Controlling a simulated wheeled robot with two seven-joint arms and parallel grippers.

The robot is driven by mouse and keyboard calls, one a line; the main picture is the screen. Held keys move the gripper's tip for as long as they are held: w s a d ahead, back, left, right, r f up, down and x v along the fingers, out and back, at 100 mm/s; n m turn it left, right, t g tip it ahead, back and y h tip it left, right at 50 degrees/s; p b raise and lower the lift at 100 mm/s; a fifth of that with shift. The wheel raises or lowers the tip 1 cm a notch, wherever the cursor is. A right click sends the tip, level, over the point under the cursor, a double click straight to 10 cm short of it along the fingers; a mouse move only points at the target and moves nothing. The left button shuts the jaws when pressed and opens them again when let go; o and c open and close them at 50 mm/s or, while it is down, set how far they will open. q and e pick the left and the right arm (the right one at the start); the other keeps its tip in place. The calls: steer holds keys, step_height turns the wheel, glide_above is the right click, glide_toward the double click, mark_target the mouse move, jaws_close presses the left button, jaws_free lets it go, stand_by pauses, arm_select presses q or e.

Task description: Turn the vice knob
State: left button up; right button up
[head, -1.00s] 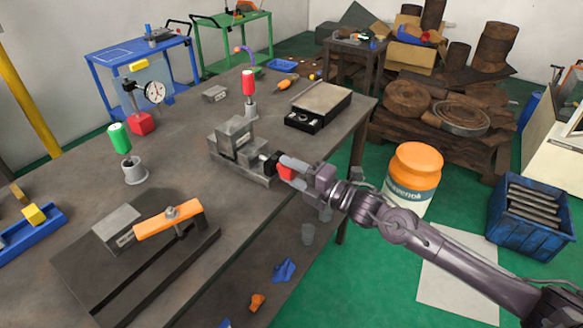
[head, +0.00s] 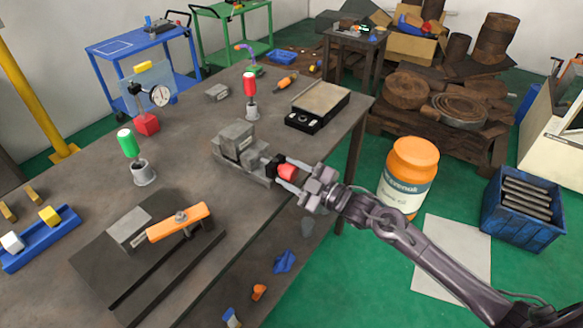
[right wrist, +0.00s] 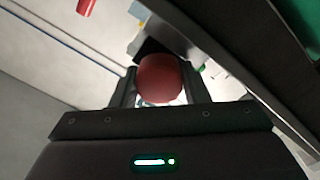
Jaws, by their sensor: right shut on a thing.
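The grey vice (head: 240,152) sits on the dark workbench near its right edge. Its red knob (head: 287,172) faces right, beyond a black collar (head: 270,166). My right gripper (head: 289,174) reaches in from the right and is shut on the red knob, one finger on each side. In the right wrist view the round red knob (right wrist: 159,78) fills the gap between the two dark fingers, with the black vice part behind it. My left gripper is in none of the views.
A clamp with an orange bar (head: 178,222) stands on the bench in front. A red-topped post (head: 250,88) and a scale-like box (head: 320,100) stand behind the vice. An orange-lidded jar (head: 410,172) stands right of the bench. The front right bench edge runs close under my arm.

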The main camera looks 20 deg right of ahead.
steer(key=m+p, duration=0.2)
steer(key=m, duration=0.2)
steer(key=shift+r+m+p, duration=0.15)
steer(key=shift+m+p, duration=0.25)
steer(key=m+p, duration=0.2)
steer(key=m, duration=0.1)
steer(key=shift+m, duration=0.4)
steer(key=m+p, duration=0.2)
steer(key=m, duration=0.1)
steer(key=shift+p, duration=0.3)
steer(key=m+p, duration=0.2)
steer(key=m, duration=0.2)
steer(key=shift+g, duration=0.3)
steer(key=m+p, duration=0.2)
steer(key=m, duration=0.2)
steer(key=m+p, duration=0.2)
steer(key=m, duration=0.1)
steer(key=shift+m, duration=0.4)
steer(key=m, duration=0.1)
steer(key=m+p, duration=0.1)
steer(key=m, duration=0.1)
steer(key=shift+f+m, duration=0.2)
steer(key=shift+m, duration=0.1)
steer(key=shift+m+g+p, duration=0.3)
steer(key=shift+m+p, duration=0.45)
steer(key=shift+m, duration=0.95)
steer(key=shift+f, duration=0.1)
